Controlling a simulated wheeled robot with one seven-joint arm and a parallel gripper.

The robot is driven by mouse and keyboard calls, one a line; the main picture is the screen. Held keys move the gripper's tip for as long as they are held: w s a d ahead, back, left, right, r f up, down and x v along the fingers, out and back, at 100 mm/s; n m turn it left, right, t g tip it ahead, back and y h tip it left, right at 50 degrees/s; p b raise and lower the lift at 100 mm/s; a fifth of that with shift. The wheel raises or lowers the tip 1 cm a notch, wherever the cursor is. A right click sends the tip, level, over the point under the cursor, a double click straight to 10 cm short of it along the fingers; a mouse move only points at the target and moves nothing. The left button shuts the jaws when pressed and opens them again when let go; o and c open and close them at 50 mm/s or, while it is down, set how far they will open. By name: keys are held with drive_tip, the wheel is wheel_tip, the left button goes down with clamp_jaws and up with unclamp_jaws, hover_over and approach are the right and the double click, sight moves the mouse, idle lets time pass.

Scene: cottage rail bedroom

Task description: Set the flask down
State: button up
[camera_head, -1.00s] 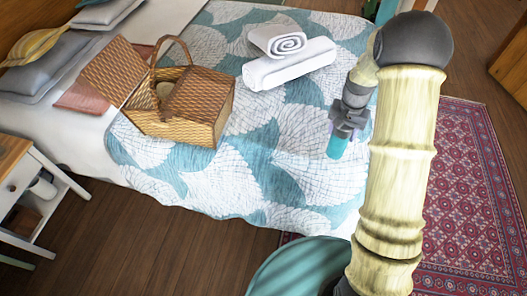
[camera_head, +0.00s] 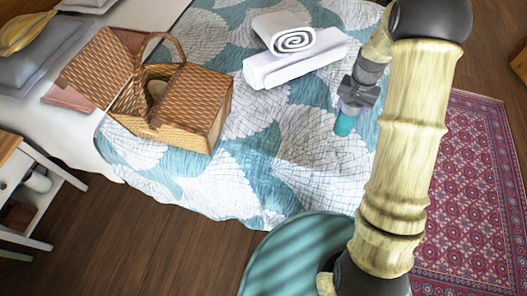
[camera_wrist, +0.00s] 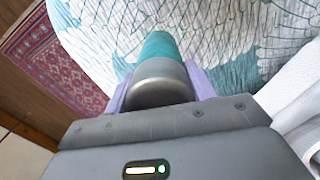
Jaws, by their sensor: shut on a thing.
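The flask (camera_head: 344,123) shows a teal end below my gripper in the head view. In the wrist view the flask (camera_wrist: 158,50) has a teal body and a grey metal end, between two purple finger pads. My gripper (camera_head: 355,100) is shut on it, over the right part of the bed's patterned quilt (camera_head: 300,160). The flask's teal end points toward the quilt. I cannot tell whether it touches the quilt. The gripper hides part of the flask.
A wicker basket (camera_head: 185,110) with an open lid stands on the bed at left. White rolled towels (camera_head: 295,62) lie behind and left of my gripper. The quilt in front is clear. A white nightstand (camera_head: 30,190) is at far left, a red rug (camera_head: 465,200) at right.

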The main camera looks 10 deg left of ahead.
drive_tip(key=shift+a, duration=0.1)
idle(0.3)
drive_tip(key=s+a+r+n+p, duration=0.1)
drive_tip(key=s+a+n, duration=0.4)
drive_tip(key=a, duration=0.7)
drive_tip(key=s+a+r+n+p, duration=0.1)
drive_tip(key=s+a+n, duration=0.5)
drive_tip(key=a, duration=0.7)
drive_tip(key=s+r, duration=0.1)
drive_tip(key=s, duration=0.1)
drive_tip(key=shift+s+a+r+n, duration=0.2)
drive_tip(key=shift+s+a+n, duration=0.1)
drive_tip(key=shift+s, duration=0.1)
drive_tip(key=shift+f, duration=0.1)
wheel_tip(320, 180, down, 6)
drive_tip(key=shift+f, duration=0.1)
drive_tip(key=shift+f, duration=1.85)
drive_tip(key=shift+d+f, duration=0.1)
